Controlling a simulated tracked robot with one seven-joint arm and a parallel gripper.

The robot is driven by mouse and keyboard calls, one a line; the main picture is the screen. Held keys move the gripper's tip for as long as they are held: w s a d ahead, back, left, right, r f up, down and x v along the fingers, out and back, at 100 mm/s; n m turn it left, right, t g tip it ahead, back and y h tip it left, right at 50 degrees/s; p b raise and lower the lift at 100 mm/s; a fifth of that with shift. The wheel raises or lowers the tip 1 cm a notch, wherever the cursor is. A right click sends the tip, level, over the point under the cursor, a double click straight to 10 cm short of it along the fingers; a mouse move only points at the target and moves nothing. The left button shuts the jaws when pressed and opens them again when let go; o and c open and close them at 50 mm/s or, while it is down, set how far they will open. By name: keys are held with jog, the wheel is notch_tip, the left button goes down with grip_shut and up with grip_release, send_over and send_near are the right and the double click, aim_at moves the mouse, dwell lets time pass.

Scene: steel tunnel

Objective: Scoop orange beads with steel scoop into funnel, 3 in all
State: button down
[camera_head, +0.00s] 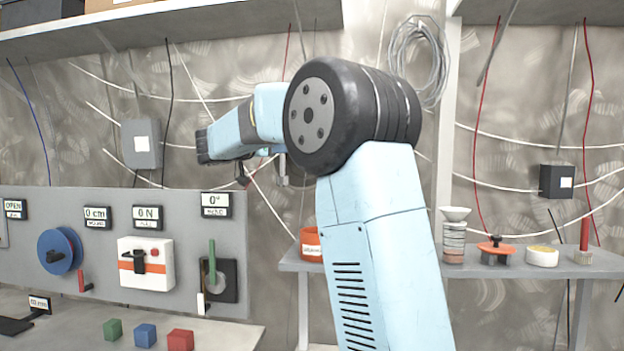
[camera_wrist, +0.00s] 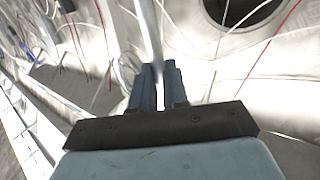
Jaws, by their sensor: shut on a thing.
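In the wrist view my gripper (camera_wrist: 159,72) has its two blue-grey fingers close together. A pale grey bar, which looks like the steel scoop (camera_wrist: 149,30), runs up from between the fingertips. Its bowl is not visible, so I cannot tell whether it holds beads. In the head view my arm covers the middle, and the gripper is not clear there. An orange labelled tub (camera_head: 310,244) stands on the shelf, partly behind my arm; its contents are hidden. A white funnel (camera_head: 455,213) sits on top of a striped jar (camera_head: 453,243) to the right of my arm.
The shelf (camera_head: 600,266) also holds an orange knob-like part (camera_head: 495,247), a white bowl with yellow contents (camera_head: 542,257) and a red upright rod (camera_head: 584,236). A grey control panel (camera_head: 100,210) is at left, with coloured cubes (camera_head: 145,335) on the bench before it.

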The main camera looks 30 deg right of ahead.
jog(key=s+d+f, duration=0.6)
jog(key=s+f, duration=0.2)
jog(key=s, duration=0.2)
jog(key=shift+f, duration=3.3)
notch_tip(320, 180, up, 7)
jog(key=shift+f+m+g+h, duration=0.15)
jog(key=shift+m+g+h, duration=0.15)
jog(key=shift+g, duration=0.1)
jog(key=shift+s, duration=0.15)
